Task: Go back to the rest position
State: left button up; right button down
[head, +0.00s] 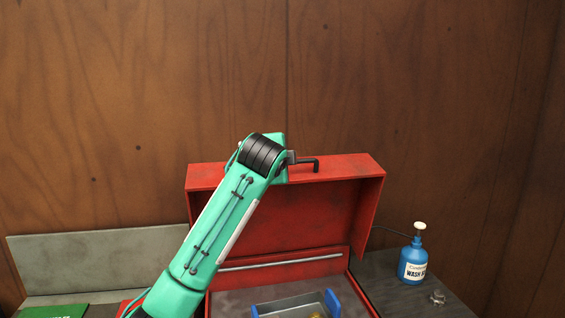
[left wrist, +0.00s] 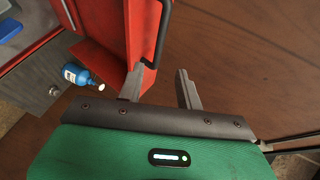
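My left arm reaches up from the bottom of the head view to the top edge of the open red toolbox lid (head: 330,171). My left gripper (left wrist: 159,72) is open, its two fingers apart with nothing between them. In the left wrist view one finger overlaps the red lid (left wrist: 112,32); I cannot tell whether it touches. The lid's black handle (head: 305,162) lies just beyond the fingertips and also shows in the left wrist view (left wrist: 163,35). In the head view the fingers are mostly hidden by my wrist. My right gripper is in neither view.
A blue wash bottle (head: 412,262) stands right of the toolbox, near a small metal part (head: 437,298). A grey tray with blue ends (head: 335,304) sits in the toolbox. A grey panel (head: 100,258) and a green item (head: 58,311) are at left. A wooden wall (head: 420,80) stands behind.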

pick_arm(q)
jog(key=s+a+f+n+g, duration=0.25)
jog(key=s+f, duration=0.35)
jog(key=f, duration=0.7)
jog(key=s+a+f+n+g, duration=0.1)
jog(key=s+a+f+n, duration=0.2)
jog(key=s+f, duration=0.65)
jog(key=s+a+f+n+g, duration=0.2)
jog(key=s+f+n, duration=0.1)
jog(key=f, duration=1.2)
jog(key=s+a+f+n+g+y, duration=0.1)
jog(key=s+a+f+n+g, duration=0.2)
jog(key=s, duration=0.8)
jog(key=s+a+f+n, duration=0.2)
jog(key=s+a+f, duration=0.25)
jog(key=s, duration=0.75)
jog(key=s+a+f+n+g+y, duration=0.1)
jog(key=s+a+f+n+g, duration=0.3)
jog(key=s, duration=0.7)
notch_tip(320, 180, down, 34)
jog(key=d+m+b, duration=0.2)
jog(key=b, duration=0.1)
jog(key=s+a+f+b, duration=0.1)
jog(key=s+a+f, duration=0.1)
jog(key=s+f, duration=0.8)
jog(key=s+a+f+b, duration=0.1)
jog(key=s+a+f, duration=0.1)
jog(key=s+f, duration=0.8)
notch_tip(320, 180, down, 3)
jog(key=shift+r, duration=0.1)
